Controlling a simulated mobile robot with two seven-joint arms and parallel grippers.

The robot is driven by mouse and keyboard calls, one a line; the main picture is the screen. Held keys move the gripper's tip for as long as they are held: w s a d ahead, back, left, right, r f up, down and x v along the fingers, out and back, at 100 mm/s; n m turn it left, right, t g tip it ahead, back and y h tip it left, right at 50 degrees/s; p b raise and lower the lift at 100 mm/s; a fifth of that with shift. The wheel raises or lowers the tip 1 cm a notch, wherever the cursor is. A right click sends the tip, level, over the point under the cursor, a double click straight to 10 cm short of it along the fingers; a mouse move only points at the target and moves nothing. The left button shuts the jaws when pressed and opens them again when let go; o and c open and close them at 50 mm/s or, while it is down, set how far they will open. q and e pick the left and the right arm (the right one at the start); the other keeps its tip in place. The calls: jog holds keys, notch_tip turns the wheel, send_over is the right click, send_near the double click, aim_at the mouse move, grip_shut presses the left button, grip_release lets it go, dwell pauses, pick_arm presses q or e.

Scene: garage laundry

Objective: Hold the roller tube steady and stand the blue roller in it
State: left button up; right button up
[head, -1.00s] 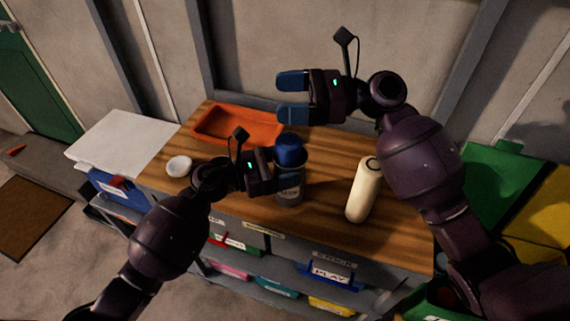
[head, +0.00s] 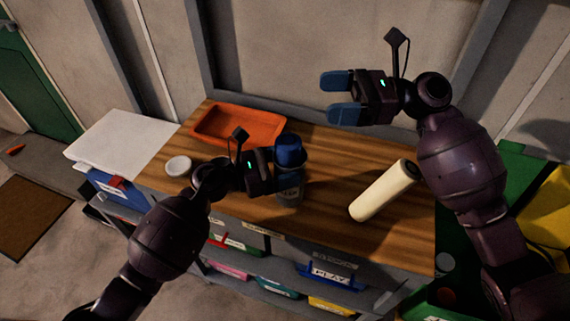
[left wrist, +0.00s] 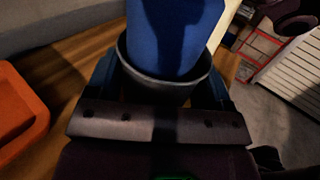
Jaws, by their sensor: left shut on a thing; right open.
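The blue roller (head: 289,150) stands in the dark grey roller tube (head: 290,193), with its blue top showing above the rim. In the left wrist view the roller (left wrist: 172,35) rises out of the round tube rim (left wrist: 160,90); its lower end is hidden inside. My left gripper (head: 282,172) is shut on the tube, its blue fingers on either side of it in the wrist view. The tube looks upright on the wooden worktop. My right gripper (head: 340,97) is open and empty, up behind the worktop and to the right of the roller.
A cream cylinder (head: 382,192) leans strongly right, its top close to my right arm; I cannot tell whether they touch. An orange tray (head: 237,137) lies at the back left, a white round thing (head: 178,165) near the left edge. Bins sit on shelves below the worktop (head: 330,165).

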pick_arm(q)
jog(key=o, duration=0.9)
jog(key=shift+a, duration=0.15)
jog(key=v, duration=1.1)
jog(key=shift+s+a, duration=0.15)
jog(key=shift+a, duration=0.2)
